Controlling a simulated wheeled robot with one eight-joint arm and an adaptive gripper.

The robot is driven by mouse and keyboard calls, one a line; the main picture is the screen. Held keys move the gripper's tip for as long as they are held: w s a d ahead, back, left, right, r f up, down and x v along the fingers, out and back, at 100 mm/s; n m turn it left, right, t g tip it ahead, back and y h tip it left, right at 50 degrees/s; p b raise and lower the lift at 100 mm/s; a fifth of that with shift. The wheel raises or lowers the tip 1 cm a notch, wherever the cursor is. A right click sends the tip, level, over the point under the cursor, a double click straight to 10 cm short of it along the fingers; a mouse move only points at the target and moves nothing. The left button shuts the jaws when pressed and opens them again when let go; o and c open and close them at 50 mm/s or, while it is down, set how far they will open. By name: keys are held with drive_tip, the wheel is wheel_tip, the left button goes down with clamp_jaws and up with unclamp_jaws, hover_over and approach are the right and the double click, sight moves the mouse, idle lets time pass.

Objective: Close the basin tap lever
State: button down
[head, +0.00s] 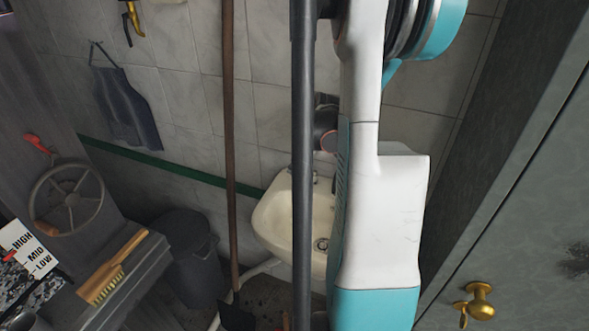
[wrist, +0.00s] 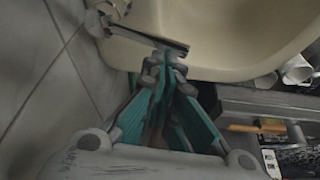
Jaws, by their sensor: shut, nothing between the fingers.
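The cream basin (head: 272,222) is fixed to the tiled wall in the head view, partly hidden by my arm. It also fills the top of the wrist view (wrist: 225,40). The metal tap (wrist: 104,14) is at the upper left of the wrist view, at the wall side of the basin. Its thin flat lever (wrist: 150,38) sticks out over the basin rim, slanting down to the right. My gripper (wrist: 163,66) is shut and empty, its fingertips close by the lever's free end; I cannot tell whether they touch. In the head view my gripper is hidden behind my arm.
A wooden pole (head: 230,140) stands left of the basin. A dark bin (head: 190,245) and a bench with a brush (head: 115,268) are farther left. A grey door with a brass knob (head: 480,301) is close on the right. An apron (head: 124,110) hangs on the wall.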

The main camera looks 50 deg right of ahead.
drive_tip(key=shift+s+a, duration=0.1)
drive_tip(key=shift+s, duration=0.35)
drive_tip(key=w+a+r, duration=0.1)
drive_tip(key=w, duration=0.3)
drive_tip(key=p+v, duration=0.4)
drive_tip(key=v, duration=0.6)
wheel_tip(320, 180, down, 10)
drive_tip(key=b, duration=0.2)
drive_tip(key=shift+d+f+n, duration=0.2)
drive_tip(key=shift+d+n, duration=0.1)
